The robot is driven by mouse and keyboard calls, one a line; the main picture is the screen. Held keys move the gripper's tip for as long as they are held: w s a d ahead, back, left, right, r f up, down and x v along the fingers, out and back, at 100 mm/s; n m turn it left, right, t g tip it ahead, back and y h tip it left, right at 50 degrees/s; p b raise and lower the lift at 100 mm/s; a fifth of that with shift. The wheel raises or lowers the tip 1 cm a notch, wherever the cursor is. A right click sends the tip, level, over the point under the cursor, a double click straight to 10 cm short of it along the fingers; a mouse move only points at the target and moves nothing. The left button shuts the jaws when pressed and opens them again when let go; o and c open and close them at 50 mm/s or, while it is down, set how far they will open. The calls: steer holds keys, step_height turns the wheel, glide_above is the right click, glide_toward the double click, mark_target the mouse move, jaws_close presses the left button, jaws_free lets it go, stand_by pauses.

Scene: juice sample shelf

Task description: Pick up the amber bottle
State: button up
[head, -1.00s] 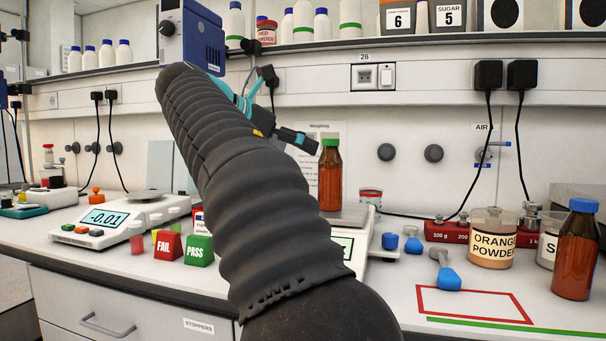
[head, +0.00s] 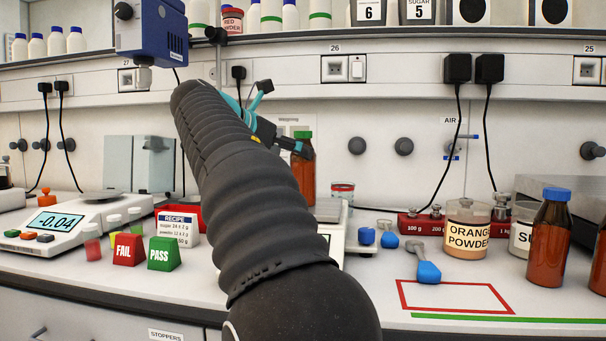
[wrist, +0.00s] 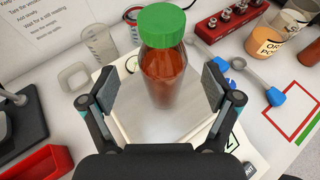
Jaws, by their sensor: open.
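An amber bottle with a green cap (head: 308,174) stands upright on the metal pan of a balance (head: 330,209), partly behind my arm in the head view. In the wrist view the same bottle (wrist: 166,72) stands ahead of my gripper (wrist: 164,88), with one finger pad on each side. The gripper is open, and gaps show between both pads and the bottle. In the head view the gripper (head: 284,143) overlaps the bottle's left side. Another amber bottle, with a blue cap (head: 549,240), stands at the right, and a further one (head: 599,262) is cut off by the edge.
A red weight block (head: 425,225), an orange powder jar (head: 467,229) and a blue scoop (head: 428,270) lie right of the balance. A second balance (head: 75,228) and FAIL and PASS blocks (head: 163,254) are at the left. A shelf (head: 300,42) runs above. The red-outlined area (head: 455,296) is clear.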

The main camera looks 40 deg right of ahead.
mark_target(303, 136)
steer(key=x, duration=0.4)
steer(key=shift+s+d, duration=0.15)
steer(key=c, duration=1.6)
steer(key=shift+r, duration=0.1)
step_height(303, 136, up, 4)
steer(key=shift+r+p, duration=0.15)
steer(key=shift+p, duration=0.55)
steer(key=s+r, duration=0.6)
steer(key=s, duration=0.5)
steer(key=shift+s+r, duration=0.3)
steer(key=shift+s, duration=0.05)
